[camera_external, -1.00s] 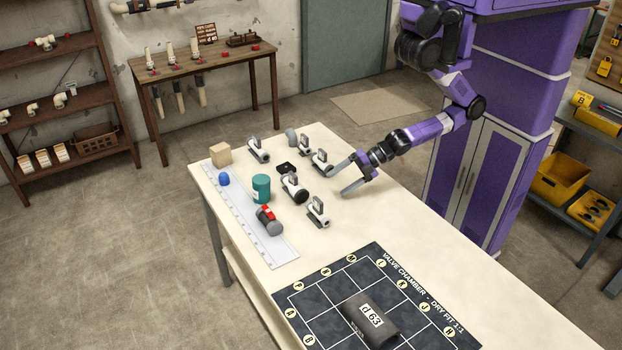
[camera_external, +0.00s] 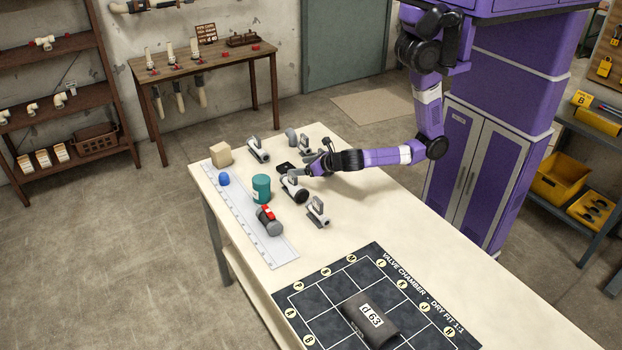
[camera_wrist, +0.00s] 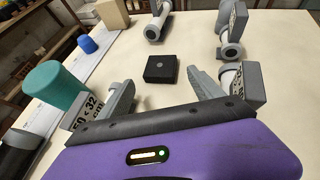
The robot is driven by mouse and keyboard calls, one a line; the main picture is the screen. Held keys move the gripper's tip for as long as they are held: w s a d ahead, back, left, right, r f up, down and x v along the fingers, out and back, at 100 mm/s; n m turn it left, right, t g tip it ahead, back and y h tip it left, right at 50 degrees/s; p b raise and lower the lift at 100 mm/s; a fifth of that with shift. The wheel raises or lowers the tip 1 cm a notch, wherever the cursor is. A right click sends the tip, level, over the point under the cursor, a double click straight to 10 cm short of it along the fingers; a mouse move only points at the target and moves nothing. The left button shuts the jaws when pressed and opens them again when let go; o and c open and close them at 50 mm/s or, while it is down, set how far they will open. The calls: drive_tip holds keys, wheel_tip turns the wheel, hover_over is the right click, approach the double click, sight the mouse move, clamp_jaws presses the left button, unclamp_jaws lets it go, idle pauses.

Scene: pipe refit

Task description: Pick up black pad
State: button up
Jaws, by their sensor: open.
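The black pad (camera_wrist: 161,69) is a small flat black square with a small round mark on top. It lies flat on the table, and in the external view (camera_external: 284,167) it shows just left of my gripper. My gripper (camera_wrist: 160,92) is open and empty, low over the table. In the wrist view its two grey fingers stand on either side of the line to the pad, with the pad ahead of the tips and apart from them. In the external view my gripper (camera_external: 303,171) is partly hidden by my wrist.
Grey pipe fittings with tags stand close around: one (camera_external: 294,188) in front, one (camera_external: 258,149) behind left, one (camera_external: 318,212) nearer. A teal cylinder (camera_external: 261,188), blue piece (camera_external: 224,179) and wooden block (camera_external: 220,154) stand left. A dark mat (camera_external: 310,300) covers the near table.

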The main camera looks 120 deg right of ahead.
sight(287, 167)
drive_tip(key=x, duration=0.7)
drive_tip(key=shift+w+r, duration=0.1)
